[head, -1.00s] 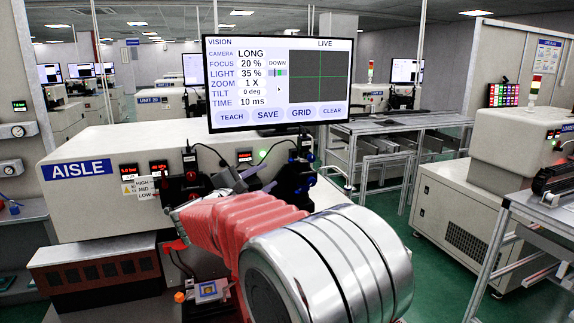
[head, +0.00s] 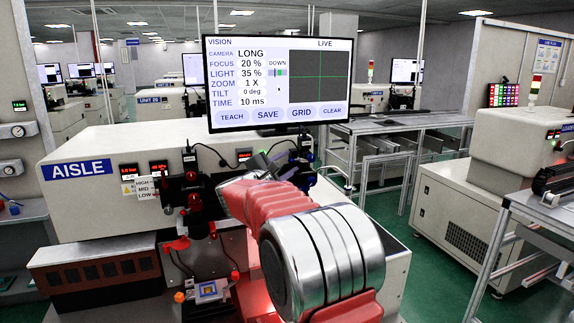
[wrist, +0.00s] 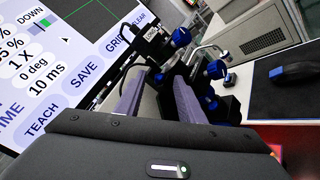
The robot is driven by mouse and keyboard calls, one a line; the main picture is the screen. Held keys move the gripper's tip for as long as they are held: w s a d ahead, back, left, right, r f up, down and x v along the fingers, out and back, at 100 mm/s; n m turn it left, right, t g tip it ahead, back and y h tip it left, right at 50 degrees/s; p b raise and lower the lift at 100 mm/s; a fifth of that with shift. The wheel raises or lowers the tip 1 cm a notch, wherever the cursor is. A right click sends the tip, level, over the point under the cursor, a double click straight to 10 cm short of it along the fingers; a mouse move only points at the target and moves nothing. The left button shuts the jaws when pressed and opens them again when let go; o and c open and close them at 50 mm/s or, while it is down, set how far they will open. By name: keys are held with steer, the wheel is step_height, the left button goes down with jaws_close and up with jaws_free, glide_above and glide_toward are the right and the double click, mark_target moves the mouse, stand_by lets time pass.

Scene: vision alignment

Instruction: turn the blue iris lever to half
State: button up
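A dark camera assembly with several blue knobs (head: 311,156) stands on the right of the white machine, partly behind my gripper. In the wrist view, blue knobs (wrist: 180,37) and (wrist: 216,69) show beyond and right of my fingers. I cannot tell which blue part is the iris lever. My gripper (head: 266,165) is in front of the machine, just left of the assembly. In the wrist view, my gripper (wrist: 157,95) has its two grey fingers apart with nothing seen held between them.
A monitor (head: 345,80) hangs above, reading LONG, light 35 %. A second camera assembly with red knobs (head: 190,178) stands left of my arm, above a small stage (head: 208,291).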

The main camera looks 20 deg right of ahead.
steer(key=shift+d, duration=0.1)
steer(key=shift+c, duration=0.3)
jaws_close()
steer(key=shift+w, duration=0.25)
steer(key=shift+w+m+g+h, duration=0.25)
steer(key=shift+m+g+h, duration=0.45)
steer(key=shift+g, duration=0.2)
steer(key=shift+o, duration=0.3)
jaws_free()
